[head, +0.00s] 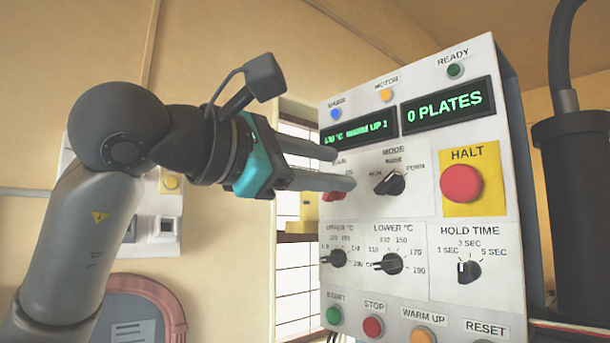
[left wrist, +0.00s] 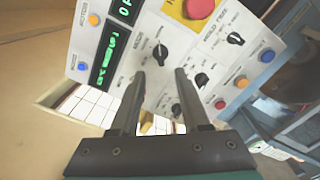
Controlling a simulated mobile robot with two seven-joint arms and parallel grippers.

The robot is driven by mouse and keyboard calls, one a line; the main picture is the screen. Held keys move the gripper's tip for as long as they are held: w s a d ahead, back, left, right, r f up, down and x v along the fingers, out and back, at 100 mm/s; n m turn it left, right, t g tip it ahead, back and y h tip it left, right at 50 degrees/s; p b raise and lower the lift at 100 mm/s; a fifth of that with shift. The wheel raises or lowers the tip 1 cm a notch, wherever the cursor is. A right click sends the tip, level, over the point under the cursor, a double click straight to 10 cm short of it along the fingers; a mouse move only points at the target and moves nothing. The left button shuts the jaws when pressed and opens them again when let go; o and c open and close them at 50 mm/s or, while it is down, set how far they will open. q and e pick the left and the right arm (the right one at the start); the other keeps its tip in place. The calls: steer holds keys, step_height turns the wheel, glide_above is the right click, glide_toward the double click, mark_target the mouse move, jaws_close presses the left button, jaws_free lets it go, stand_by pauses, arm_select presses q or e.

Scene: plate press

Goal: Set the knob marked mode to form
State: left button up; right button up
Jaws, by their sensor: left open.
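The mode knob (head: 390,183) is a black knob on the upper middle of the grey press panel (head: 430,207). The word FORM is printed at its upper right. I cannot tell clearly which label its pointer faces. My left gripper (head: 352,172) is open and empty, its fingers pointing right towards this knob from the left, with a gap between. In the left wrist view the knob (left wrist: 160,53) shows just beyond the two fingertips (left wrist: 160,74), roughly between them. The fingers partly cover a red switch (head: 338,189) left of the knob. My right gripper is not in view.
A red HALT button (head: 461,184) on a yellow plate sits right of the mode knob. Below are the upper and lower temperature knobs (head: 388,264), the hold time knob (head: 469,271) and a row of push buttons. A black column (head: 578,200) stands at the right.

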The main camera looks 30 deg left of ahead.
arm_select(q)
steer(key=v, duration=0.3)
steer(key=shift+s+a, duration=0.1)
steer(key=shift+s, duration=0.2)
